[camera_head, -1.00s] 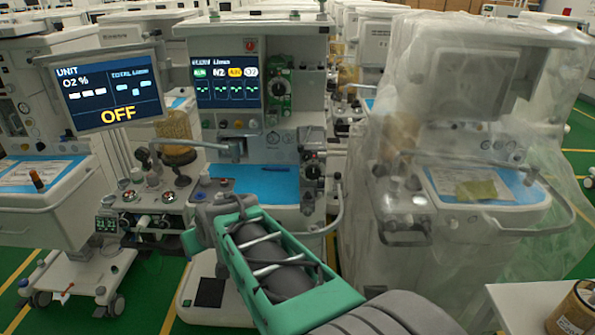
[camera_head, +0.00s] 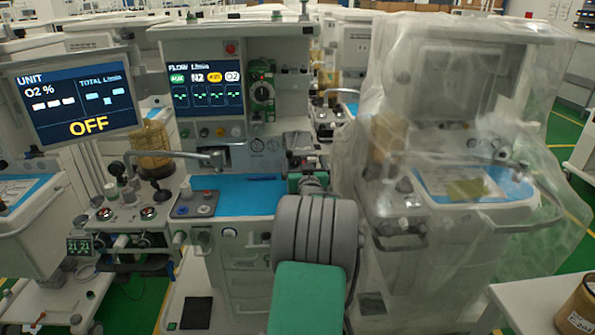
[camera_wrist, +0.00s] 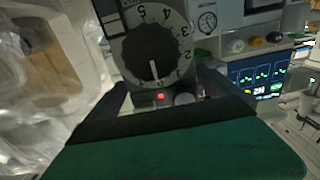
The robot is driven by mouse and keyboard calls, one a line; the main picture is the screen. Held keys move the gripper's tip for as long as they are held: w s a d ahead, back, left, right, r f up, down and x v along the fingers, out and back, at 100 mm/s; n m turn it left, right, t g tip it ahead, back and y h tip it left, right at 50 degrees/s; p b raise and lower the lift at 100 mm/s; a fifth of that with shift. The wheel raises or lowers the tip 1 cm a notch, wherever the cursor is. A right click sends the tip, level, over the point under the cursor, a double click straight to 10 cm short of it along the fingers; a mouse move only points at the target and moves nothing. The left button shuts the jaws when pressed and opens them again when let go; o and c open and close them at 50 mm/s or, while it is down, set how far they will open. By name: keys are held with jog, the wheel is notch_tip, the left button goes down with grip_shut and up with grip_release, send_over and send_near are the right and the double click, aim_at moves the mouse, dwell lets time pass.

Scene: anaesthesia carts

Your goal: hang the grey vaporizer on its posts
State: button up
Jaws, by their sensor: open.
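The grey vaporizer (camera_wrist: 148,45) fills the upper middle of the wrist view, with a dark numbered dial, a red light and a round button below it. In the head view, a grey unit (camera_head: 300,142) that looks like it shows at the right side of the middle cart, partly covered by my arm. My gripper (camera_wrist: 160,92) is open, with one finger to each side of the vaporizer's lower part in the wrist picture. I cannot tell whether the fingers touch it. The posts and the vaporizer's back are hidden.
The middle cart has a blue work surface (camera_head: 235,190) and a lit flow screen (camera_head: 206,92). A screen reading OFF (camera_head: 75,100) stands at left. A cart under clear plastic (camera_head: 455,150) stands close on the right. A white table (camera_head: 530,300) is at lower right.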

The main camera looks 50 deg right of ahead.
aim_at(304, 148)
jog(key=x, duration=0.2)
jog(key=shift+w+d, duration=0.2)
jog(key=shift+w, duration=0.1)
jog(key=shift+c, duration=0.2)
jog(key=shift+a, duration=0.1)
jog(key=c, duration=2)
jog(key=shift+o, duration=0.2)
jog(key=shift+r, duration=0.35)
